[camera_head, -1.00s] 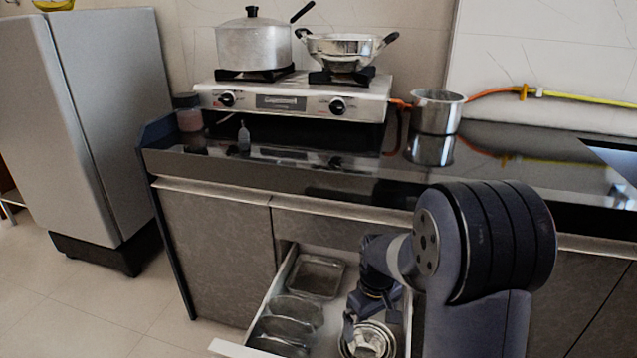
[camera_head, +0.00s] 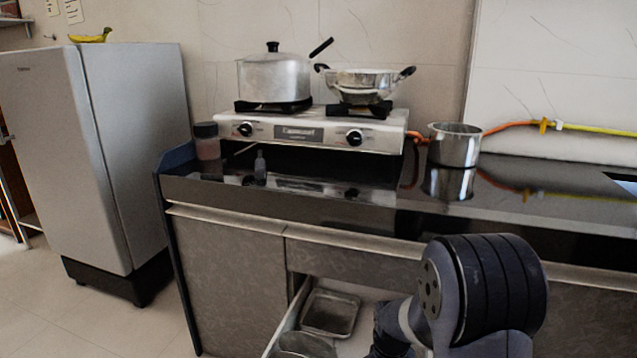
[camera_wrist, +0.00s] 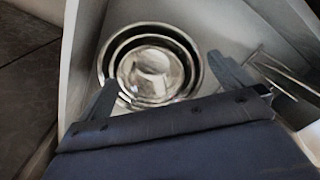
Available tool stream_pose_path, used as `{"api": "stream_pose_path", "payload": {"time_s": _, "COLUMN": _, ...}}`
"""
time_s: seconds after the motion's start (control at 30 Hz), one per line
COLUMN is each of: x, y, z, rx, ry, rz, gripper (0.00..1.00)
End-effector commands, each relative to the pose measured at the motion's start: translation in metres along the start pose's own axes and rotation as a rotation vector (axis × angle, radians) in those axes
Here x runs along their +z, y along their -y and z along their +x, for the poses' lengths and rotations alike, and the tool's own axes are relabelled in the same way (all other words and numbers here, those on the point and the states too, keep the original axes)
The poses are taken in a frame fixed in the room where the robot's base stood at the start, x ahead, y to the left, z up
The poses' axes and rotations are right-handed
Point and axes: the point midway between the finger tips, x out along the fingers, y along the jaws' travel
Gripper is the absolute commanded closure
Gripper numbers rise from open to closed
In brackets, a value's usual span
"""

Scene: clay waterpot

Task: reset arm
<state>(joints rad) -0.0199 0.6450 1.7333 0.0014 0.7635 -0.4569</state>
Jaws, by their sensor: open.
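My gripper (camera_wrist: 165,92) shows in the wrist view with its two dark fingers spread apart and nothing between them. It is over the open drawer, above a nest of round metal bowls (camera_wrist: 190,52) with a small shiny cup-like piece (camera_wrist: 152,70) in the middle. In the head view my arm reaches down into the drawer at the bottom, and the gripper itself is below the picture's edge. I cannot tell from the wrist view whether the fingers touch the bowls.
The open drawer (camera_head: 291,318) holds a rectangular metal tray (camera_head: 330,313) and a glassy dish (camera_head: 305,346). Thin metal utensils (camera_wrist: 280,75) lie beside the bowls. A stove (camera_head: 312,130) with a pot (camera_head: 275,78) and a wok (camera_head: 368,84) stands on the counter. A fridge (camera_head: 130,160) is at left.

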Motion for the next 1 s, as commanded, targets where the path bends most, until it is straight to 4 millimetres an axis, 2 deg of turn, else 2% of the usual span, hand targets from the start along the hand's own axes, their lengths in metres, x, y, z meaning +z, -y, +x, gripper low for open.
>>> {"api": "stream_pose_path", "payload": {"time_s": 0.13, "x": 0.0, "y": 0.0, "z": -0.006, "rx": 0.0, "ry": -0.001, "rz": 0.0, "gripper": 0.0}}
{"api": "stream_pose_path", "payload": {"time_s": 0.27, "x": -0.001, "y": 0.0, "z": -0.023, "rx": 0.001, "ry": -0.002, "rz": 0.0, "gripper": 0.0}}
{"api": "stream_pose_path", "payload": {"time_s": 0.8, "x": 0.0, "y": 0.0, "z": -0.13, "rx": 0.001, "ry": -0.003, "rz": 0.0, "gripper": 0.0}}
{"api": "stream_pose_path", "payload": {"time_s": 0.9, "x": 0.001, "y": 0.0, "z": -0.098, "rx": -0.002, "ry": 0.004, "rz": 0.0, "gripper": 0.0}}
{"api": "stream_pose_path", "payload": {"time_s": 1.0, "x": 0.001, "y": 0.0, "z": -0.078, "rx": -0.002, "ry": 0.004, "rz": 0.0, "gripper": 0.0}}
